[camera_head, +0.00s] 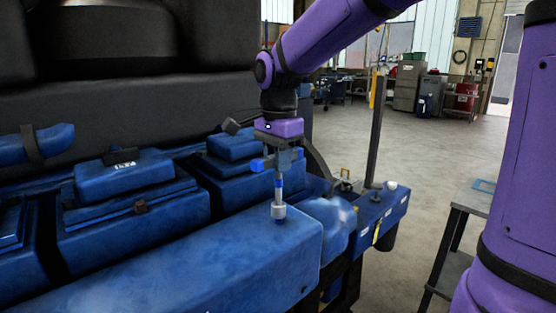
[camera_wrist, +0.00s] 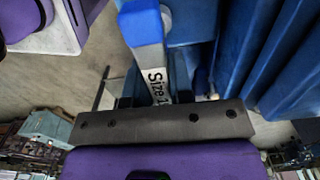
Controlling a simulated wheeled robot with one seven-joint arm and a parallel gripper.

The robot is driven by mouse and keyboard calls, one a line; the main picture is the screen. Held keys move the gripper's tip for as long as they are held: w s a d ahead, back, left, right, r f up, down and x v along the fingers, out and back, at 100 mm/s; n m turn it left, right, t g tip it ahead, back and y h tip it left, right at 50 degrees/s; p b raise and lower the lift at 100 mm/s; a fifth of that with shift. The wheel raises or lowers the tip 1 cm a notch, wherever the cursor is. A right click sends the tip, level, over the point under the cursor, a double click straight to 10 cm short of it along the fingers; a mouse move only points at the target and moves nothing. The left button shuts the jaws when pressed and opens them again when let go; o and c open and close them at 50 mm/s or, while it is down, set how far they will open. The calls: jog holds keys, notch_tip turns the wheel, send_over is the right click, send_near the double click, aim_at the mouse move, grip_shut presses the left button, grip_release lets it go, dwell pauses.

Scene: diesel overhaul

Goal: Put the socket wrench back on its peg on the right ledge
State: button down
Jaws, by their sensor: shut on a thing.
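In the wrist view the wrench (camera_wrist: 157,70) shows a blue end and a grey shaft lettered "Size 1"; the rest is hidden by my gripper. The right ledge (camera_head: 398,211) is blue, right of and beyond my gripper. Small fittings stand on it; I cannot tell which is the peg.
The blue engine block (camera_head: 215,262) fills the left and front. A dark upright post (camera_head: 375,135) rises by the ledge. A grey table (camera_head: 468,205) stands at right. Open floor lies beyond.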

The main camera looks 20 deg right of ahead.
jog(key=shift+f, duration=0.15)
jog(key=shift+f, duration=0.8)
jog(key=shift+c, duration=1.8)
grip_release()
jog(key=shift+r, duration=4.5)
